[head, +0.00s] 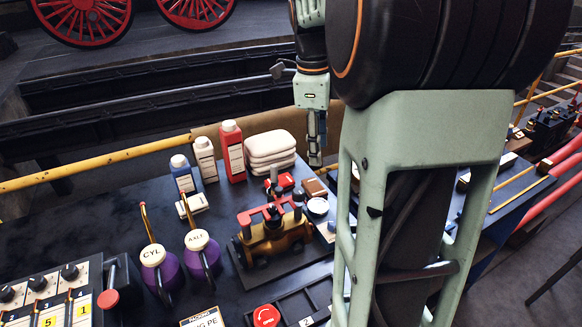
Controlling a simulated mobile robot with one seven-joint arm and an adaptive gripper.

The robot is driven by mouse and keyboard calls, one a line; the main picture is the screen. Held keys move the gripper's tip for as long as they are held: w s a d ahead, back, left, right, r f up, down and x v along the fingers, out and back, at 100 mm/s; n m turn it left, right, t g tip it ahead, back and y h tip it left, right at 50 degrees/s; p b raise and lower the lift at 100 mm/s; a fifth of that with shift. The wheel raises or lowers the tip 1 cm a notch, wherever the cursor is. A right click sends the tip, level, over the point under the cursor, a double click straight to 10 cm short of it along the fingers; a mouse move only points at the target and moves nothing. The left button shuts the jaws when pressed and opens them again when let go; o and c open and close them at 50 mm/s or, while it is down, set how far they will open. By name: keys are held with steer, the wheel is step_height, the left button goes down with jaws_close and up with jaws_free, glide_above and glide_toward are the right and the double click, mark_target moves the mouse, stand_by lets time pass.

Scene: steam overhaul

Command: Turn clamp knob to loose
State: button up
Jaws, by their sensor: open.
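My gripper (315,155) hangs pointing down at the upper middle, above the back edge of the bench. It is open, and its fingers look empty. A small brass model locomotive (268,238) stands on a dark plate, with a red clamp-like frame (262,213) over its top. A round red knob (266,316) with a white curved mark lies near the bottom edge, partly cut off. I cannot tell for sure which part is the clamp knob. My gripper is apart from the locomotive and the red knob, above and behind them.
Two purple oil cans (203,258) with long spouts stand left of the locomotive. Bottles (232,152) and folded white cloths (270,148) stand at the back. A switch box (60,296) is at lower left. My arm hides much of the bench's right side.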

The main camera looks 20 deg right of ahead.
mark_target(300, 191)
steer(key=shift+y, duration=0.7)
steer(key=a+f, duration=0.1)
steer(key=f, duration=0.2)
steer(key=a+f, duration=0.1)
steer(key=f, duration=0.3)
steer(key=a+f, duration=0.2)
steer(key=f, duration=0.2)
steer(key=shift+w+f, duration=0.25)
steer(key=shift+w, duration=0.05)
steer(key=shift+d, duration=0.1)
jaws_close()
